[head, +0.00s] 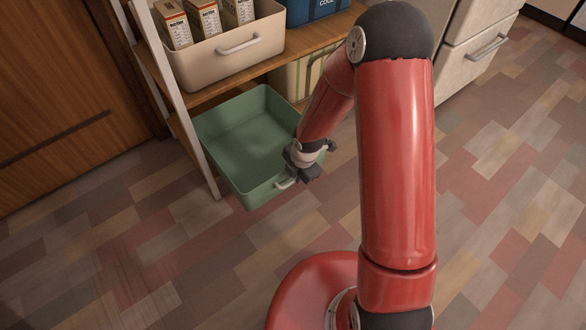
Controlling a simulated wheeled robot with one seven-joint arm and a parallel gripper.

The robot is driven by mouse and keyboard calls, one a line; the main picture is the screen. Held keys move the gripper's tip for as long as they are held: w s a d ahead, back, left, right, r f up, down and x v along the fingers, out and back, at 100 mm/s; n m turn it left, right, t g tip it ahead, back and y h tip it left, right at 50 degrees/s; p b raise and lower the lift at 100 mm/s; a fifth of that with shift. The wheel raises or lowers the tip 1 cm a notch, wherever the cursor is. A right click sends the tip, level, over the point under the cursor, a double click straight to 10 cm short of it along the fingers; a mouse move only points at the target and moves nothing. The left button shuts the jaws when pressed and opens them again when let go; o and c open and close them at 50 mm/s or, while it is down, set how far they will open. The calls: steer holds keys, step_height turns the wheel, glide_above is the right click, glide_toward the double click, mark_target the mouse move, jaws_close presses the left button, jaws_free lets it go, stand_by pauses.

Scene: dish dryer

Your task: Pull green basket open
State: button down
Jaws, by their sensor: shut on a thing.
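The green basket (243,141) is an open, empty bin on the lowest shelf level. It sticks out well past the shelf front, over the floor. A pale handle (284,184) is on its front wall. My gripper (291,176) is at this front wall, shut on the handle. The gripper and the wrist hide part of the handle and the basket's right front corner.
A beige basket (222,58) with several cartons sits on the shelf above (298,48), beside a blue box (318,8). A striped bin (299,76) stands right of the green basket. A white drawer cabinet (470,58) is further right. The floor in front is clear.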

steer(key=shift+s+d, duration=0.4)
steer(key=shift+s, duration=0.15)
steer(key=c, duration=1.8)
jaws_free()
steer(key=shift+o, duration=0.2)
step_height(320, 180, up, 8)
steer(key=s+p, duration=0.1)
steer(key=p, duration=0.1)
steer(key=shift+d+f+p, duration=0.15)
steer(key=shift+d+p, duration=0.15)
steer(key=shift+d, duration=0.1)
steer(key=shift+s, duration=0.1)
